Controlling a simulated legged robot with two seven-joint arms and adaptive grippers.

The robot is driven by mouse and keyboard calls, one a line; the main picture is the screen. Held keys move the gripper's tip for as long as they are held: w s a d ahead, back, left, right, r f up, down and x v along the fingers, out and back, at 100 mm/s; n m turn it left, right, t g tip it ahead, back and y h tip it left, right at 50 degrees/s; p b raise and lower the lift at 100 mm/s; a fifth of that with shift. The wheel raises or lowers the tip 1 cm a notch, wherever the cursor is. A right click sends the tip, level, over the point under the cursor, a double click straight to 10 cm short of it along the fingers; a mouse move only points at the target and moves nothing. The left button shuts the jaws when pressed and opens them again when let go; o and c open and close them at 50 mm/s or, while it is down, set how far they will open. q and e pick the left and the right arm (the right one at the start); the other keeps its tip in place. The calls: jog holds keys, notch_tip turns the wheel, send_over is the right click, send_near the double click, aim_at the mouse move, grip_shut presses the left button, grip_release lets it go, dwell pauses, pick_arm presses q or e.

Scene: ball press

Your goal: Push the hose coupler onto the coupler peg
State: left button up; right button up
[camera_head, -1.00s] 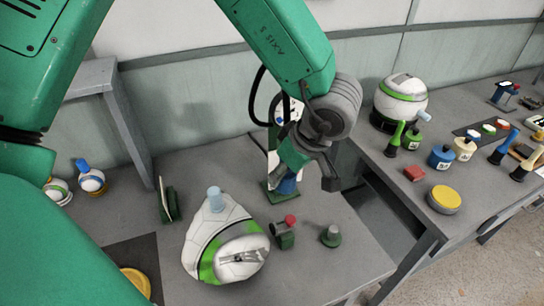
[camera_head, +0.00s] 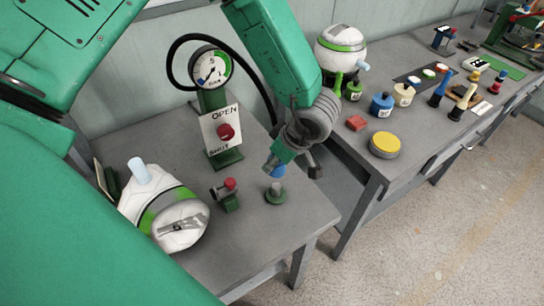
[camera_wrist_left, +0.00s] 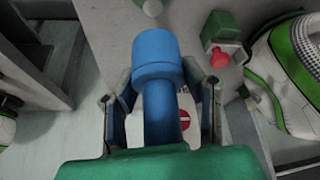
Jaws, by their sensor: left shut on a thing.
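My left gripper (camera_head: 290,165) is shut on the blue hose coupler (camera_head: 277,171). In the left wrist view, the blue coupler (camera_wrist_left: 154,62) lies between the two fingers (camera_wrist_left: 158,110), its wide end pointing away from the wrist. The coupler peg (camera_head: 275,190) is a short grey post on a round green base on the near bench. In the head view the coupler appears just above and behind the peg; the exact gap is hard to judge. In the wrist view, a pale post top (camera_wrist_left: 152,8), likely the peg, shows beyond the coupler's end, apart from it. My right gripper is out of view.
A small green fixture with a red knob (camera_head: 230,184) stands left of the peg. A gauge stand (camera_head: 212,70) with an OPEN/SHUT plate (camera_head: 222,130) is behind. A white-green helmet-like object (camera_head: 180,222) lies left. A second bench with a yellow disc (camera_head: 385,145) is right.

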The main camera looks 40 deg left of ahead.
aim_at(281, 173)
pick_arm(q)
jog(key=shift+d+r+p, duration=0.15)
jog(key=shift+d+p, duration=0.2)
jog(key=shift+d, duration=0.25)
jog(key=b+x, duration=0.2)
jog(key=x, duration=0.3)
jog(key=shift+s, duration=0.1)
jog(key=shift+d+f, duration=0.1)
jog(key=shift+f, duration=0.45)
jog(key=shift+d+f, duration=0.15)
jog(key=shift+d, duration=0.05)
jog(key=shift+d+b, duration=0.3)
jog(key=shift+d, duration=0.25)
jog(key=shift+a+f, duration=0.1)
jog(key=shift+a, duration=0.55)
jog(key=shift+d+p, duration=0.25)
jog(key=shift+p, duration=0.1)
jog(key=shift+d, duration=0.4)
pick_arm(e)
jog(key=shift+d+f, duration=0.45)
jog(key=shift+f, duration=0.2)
pick_arm(q)
jog(key=shift+a, duration=0.1)
